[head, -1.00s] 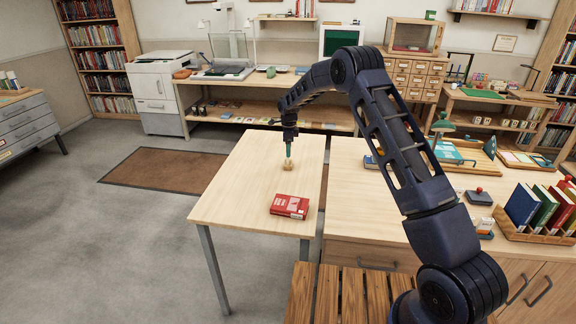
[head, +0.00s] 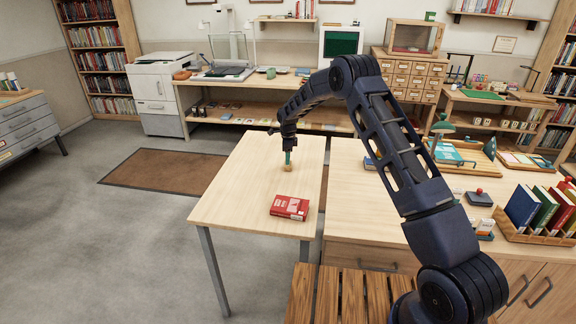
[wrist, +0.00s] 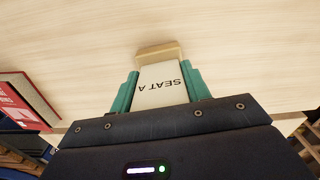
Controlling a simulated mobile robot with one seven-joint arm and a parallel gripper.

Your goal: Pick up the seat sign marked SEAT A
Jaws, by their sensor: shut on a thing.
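The seat sign (wrist: 162,86) is a white plate reading SEAT A, upside down in the wrist view, with a light wooden base (wrist: 158,52). My gripper (wrist: 163,88) is shut on the plate, with one teal finger on either side of it. In the head view my gripper (head: 288,160) points down over the light wooden table (head: 235,190). Only the sign's small base (head: 287,169) shows below the fingers there. The base appears at the tabletop; I cannot tell whether it touches.
A red book (head: 289,207) lies on the same table, nearer the front. A larger desk to the right holds a book rack (head: 535,232) and a green lamp (head: 442,127). The left part of the small table is clear.

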